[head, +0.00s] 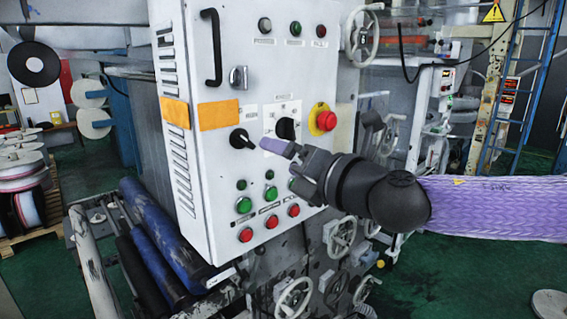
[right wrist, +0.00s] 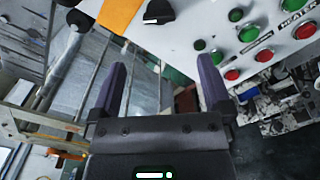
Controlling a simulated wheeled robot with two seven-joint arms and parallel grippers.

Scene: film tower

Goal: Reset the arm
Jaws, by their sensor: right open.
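My right gripper (head: 281,148) is in front of the white control panel (head: 222,60), close to its black rotary knobs. In the right wrist view the gripper (right wrist: 162,80) has its two purple fingers spread apart with nothing between them. The left black knob (head: 242,138) is just left of the fingertips in the head view. A black knob also shows above the fingers in the right wrist view (right wrist: 158,12). My right arm, in a purple patterned sleeve (head: 495,205), comes in from the right. My left gripper is not in view.
The panel carries a red emergency stop (head: 323,118), green buttons (head: 244,205) and red buttons (head: 246,235). Blue rollers (head: 160,230) lie at lower left, handwheels (head: 293,298) below. A blue ladder (head: 518,80) stands at right. Green floor is open at lower right.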

